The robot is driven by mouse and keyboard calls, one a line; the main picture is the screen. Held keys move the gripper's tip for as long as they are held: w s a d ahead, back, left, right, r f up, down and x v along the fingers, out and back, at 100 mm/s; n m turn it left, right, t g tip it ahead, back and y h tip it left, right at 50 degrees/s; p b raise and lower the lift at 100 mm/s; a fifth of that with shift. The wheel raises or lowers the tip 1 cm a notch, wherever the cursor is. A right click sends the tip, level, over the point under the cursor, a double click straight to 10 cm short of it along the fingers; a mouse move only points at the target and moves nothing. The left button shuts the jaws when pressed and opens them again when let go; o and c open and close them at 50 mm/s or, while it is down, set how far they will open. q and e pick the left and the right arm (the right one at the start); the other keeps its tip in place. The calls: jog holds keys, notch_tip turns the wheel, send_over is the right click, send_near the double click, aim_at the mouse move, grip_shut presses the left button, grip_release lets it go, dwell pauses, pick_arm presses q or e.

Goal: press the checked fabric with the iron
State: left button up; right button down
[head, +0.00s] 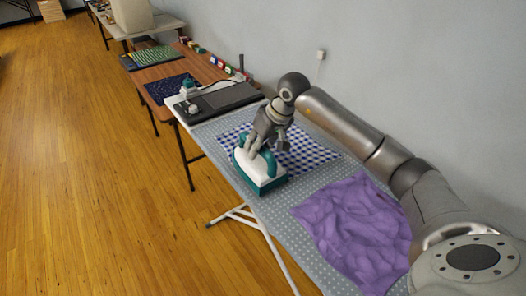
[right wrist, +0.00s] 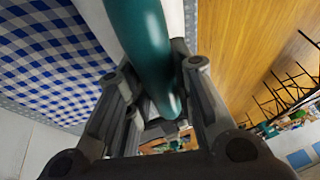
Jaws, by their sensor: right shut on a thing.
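The blue-and-white checked fabric (head: 312,154) lies on the grey dotted ironing board (head: 294,187); it also shows at the left of the right wrist view (right wrist: 45,55). The teal-and-white iron (head: 262,181) is at the board's left edge, over or beside the fabric's near left part. I cannot tell whether its sole touches the fabric or the board. My right gripper (head: 257,146) is shut on the iron's teal handle (right wrist: 140,40), with a finger on each side in the wrist view. The iron hides part of the fabric. My left gripper is out of view.
A crumpled purple cloth (head: 352,230) covers the near part of the board. A black flat device (head: 225,98) stands at the board's far end. Beyond is a brown table (head: 152,75) with small items. A wall is on the right; open wooden floor (head: 90,180) on the left.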

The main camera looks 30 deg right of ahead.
aim_at(247, 133)
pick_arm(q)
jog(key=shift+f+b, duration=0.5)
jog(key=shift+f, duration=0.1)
pick_arm(e)
jog(key=shift+w+a, duration=0.15)
jog(key=shift+w, duration=1.3)
jog(key=shift+w+a, duration=0.1)
jog(key=shift+w, duration=1.3)
jog(key=shift+w, duration=0.1)
